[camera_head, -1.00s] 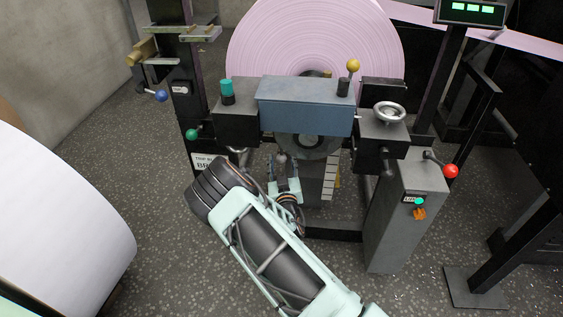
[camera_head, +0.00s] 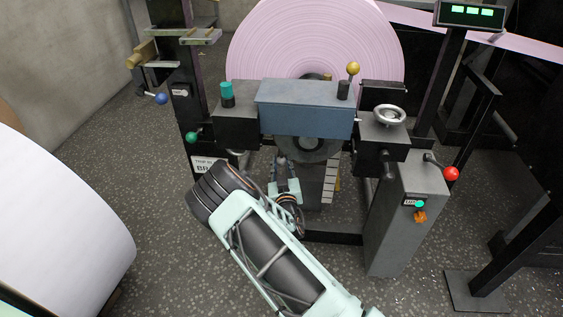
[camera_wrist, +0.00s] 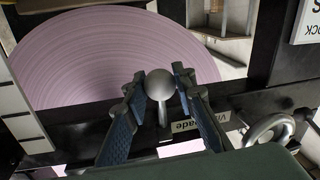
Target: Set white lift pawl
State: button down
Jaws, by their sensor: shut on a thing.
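A pale grey-white ball knob (camera_wrist: 160,86) on a short stalk stands in the middle of the wrist view. My gripper (camera_wrist: 159,73) has one finger on each side of it and is shut on it. In the head view my gripper (camera_head: 285,167) reaches in under the blue housing (camera_head: 305,106) of the machine. The knob cannot be made out there. Whatever the stalk joins is partly hidden behind a dark bar and my fingers in the wrist view.
A large pink roll (camera_head: 315,40) stands behind the housing. A handwheel (camera_head: 389,115), a yellow knob (camera_head: 352,68), a teal knob (camera_head: 227,89) and a red-knobbed lever (camera_head: 451,173) surround the work area. A white roll (camera_head: 60,220) stands at left. Speckled floor is open between.

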jog(key=shift+r, duration=0.1)
jog(key=shift+s+r+g+p, duration=0.3)
jog(key=shift+g+p, duration=0.2)
jog(key=shift+p, duration=0.75)
jog(key=shift+s+p, duration=0.1)
jog(key=shift+p, duration=0.5)
jog(key=g+p, duration=0.1)
jog(key=p, duration=0.1)
jog(key=s+g+p, duration=0.1)
jog(key=p, duration=0.1)
jog(key=shift+s+r+m+g, duration=0.2)
jog(key=shift+m+g, duration=0.1)
jog(key=shift+g, duration=0.1)
jog(key=shift+s+f+g+p, duration=0.25)
jog(key=shift+g+p, duration=0.05)
jog(key=shift+g, duration=0.1)
jog(key=c, duration=1.6)
grip_release()
